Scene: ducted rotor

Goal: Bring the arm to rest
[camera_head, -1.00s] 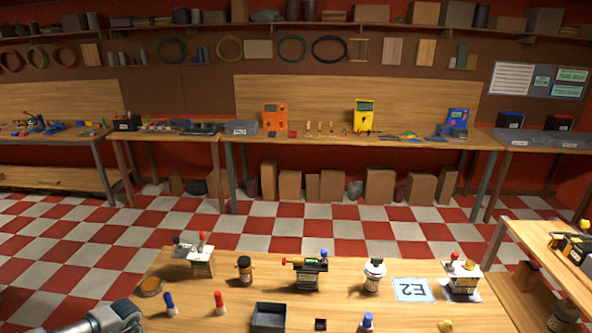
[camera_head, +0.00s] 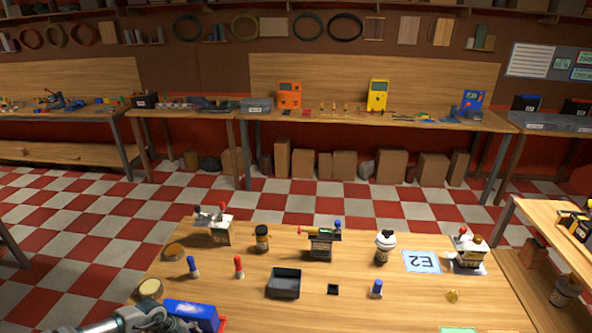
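My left arm comes in at the bottom left of the head view. Its gripper (camera_head: 165,324) is cut by the bottom edge, beside a blue object (camera_head: 195,314) with a red part at the near left of the wooden table (camera_head: 225,300). Its fingers cannot be made out, so I cannot tell if it is open or touches the blue object. My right gripper is not in view.
The table holds a dark open tray (camera_head: 284,283), a blue-topped bottle (camera_head: 193,267), a red-topped bottle (camera_head: 239,267), a white bottle (camera_head: 384,248), an E2 card (camera_head: 421,262) and a small stand (camera_head: 467,252).

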